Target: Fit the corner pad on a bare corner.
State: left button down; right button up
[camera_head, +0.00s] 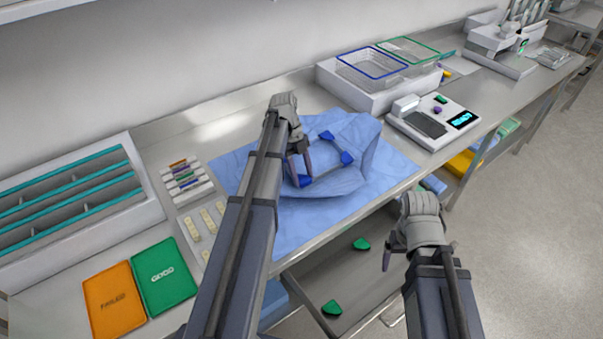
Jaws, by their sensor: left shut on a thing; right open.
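A tray (326,160) lies on crumpled blue wrap on the bench. Blue corner pads show on its far corner (327,135) and right corner (347,158). My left gripper (301,177) is over the tray's near-left corner, its fingers shut on a blue corner pad (306,182). Whether this pad is seated on the tray cannot be told. The tray's left corner is hidden behind my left arm. My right gripper (416,258) is open and empty, in front of the bench edge, away from the tray.
A scale (433,122) and wire baskets (372,63) stand behind to the right. Green GOOD (165,276) and orange FAILED (115,301) mats lie at left, near a divided rack (70,195). Green pieces (332,307) lie on the lower shelf. Flat blue wrap (390,168) is clear at right.

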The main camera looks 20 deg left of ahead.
pick_arm(q)
jog(key=shift+a+f, duration=0.2)
jog(key=shift+f, duration=0.05)
jog(key=shift+c, duration=1.1)
grip_release()
jog(key=shift+a, duration=0.1)
jog(key=shift+r, duration=0.1)
jog(key=shift+w+a+r+p, duration=0.2)
jog(key=shift+r+p, duration=0.1)
jog(key=shift+p, duration=0.2)
jog(key=s+p+v, duration=0.1)
jog(key=p+v, duration=0.5)
jog(key=v, duration=0.1)
jog(key=shift+d+r+p, duration=0.15)
jog(key=shift+d+p, duration=0.05)
jog(key=shift+p, duration=0.2)
jog(key=shift+w, duration=0.15)
